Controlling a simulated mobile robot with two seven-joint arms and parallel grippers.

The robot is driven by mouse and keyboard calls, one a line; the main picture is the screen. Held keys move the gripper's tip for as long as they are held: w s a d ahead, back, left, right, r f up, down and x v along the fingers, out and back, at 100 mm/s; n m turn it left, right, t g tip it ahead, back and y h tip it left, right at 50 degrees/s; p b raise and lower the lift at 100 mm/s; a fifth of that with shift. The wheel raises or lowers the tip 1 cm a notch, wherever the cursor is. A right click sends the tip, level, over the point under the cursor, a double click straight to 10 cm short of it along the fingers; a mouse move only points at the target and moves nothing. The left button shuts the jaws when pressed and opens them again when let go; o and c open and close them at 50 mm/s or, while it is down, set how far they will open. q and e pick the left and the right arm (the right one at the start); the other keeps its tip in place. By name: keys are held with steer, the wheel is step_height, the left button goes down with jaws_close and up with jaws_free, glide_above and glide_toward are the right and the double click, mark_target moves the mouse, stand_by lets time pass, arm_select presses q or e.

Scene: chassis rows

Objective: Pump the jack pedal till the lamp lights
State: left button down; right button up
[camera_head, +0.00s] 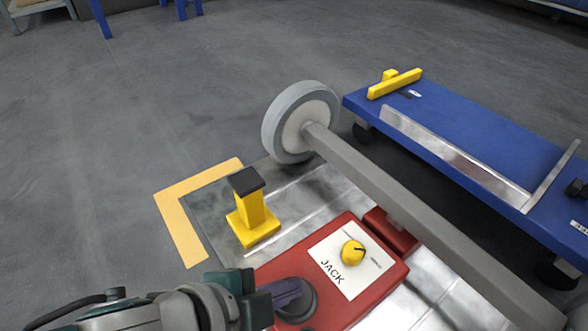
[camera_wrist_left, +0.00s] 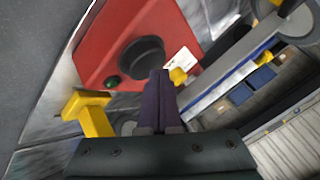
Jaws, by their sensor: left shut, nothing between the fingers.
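The red jack box (camera_head: 377,290) lies on a metal plate, with a white JACK label and a yellow knob (camera_head: 352,252) on top. The round black pedal (camera_head: 306,299) is at its near end, partly covered by my left gripper (camera_head: 300,288). The pedal also shows in the left wrist view (camera_wrist_left: 138,56), with the shut, empty purple fingers in front of its edge; I cannot tell whether they touch it. A small dark green round piece, perhaps the lamp (camera_wrist_left: 112,82), sits beside the pedal and looks unlit. My right gripper is not in view.
A yellow stand with a black top (camera_head: 256,216) stands left of the jack. A grey axle (camera_head: 400,200) with a wheel (camera_head: 290,125) passes above the box's far side. A blue cart (camera_head: 470,130) stands at the right.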

arm_select(q)
steer(key=shift+a+f, duration=0.1)
steer(key=shift+f, duration=0.95)
stand_by(0.9)
steer(key=shift+r+p, duration=1.15)
steer(key=shift+r, duration=0.05)
steer(key=shift+s+r, duration=0.1)
steer(key=shift+r, duration=0.15)
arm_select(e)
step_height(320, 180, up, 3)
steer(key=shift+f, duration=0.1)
arm_select(q)
steer(key=shift+p, duration=0.3)
step_height(320, 180, up, 5)
steer(key=p, duration=0.5)
steer(key=shift+r, duration=0.1)
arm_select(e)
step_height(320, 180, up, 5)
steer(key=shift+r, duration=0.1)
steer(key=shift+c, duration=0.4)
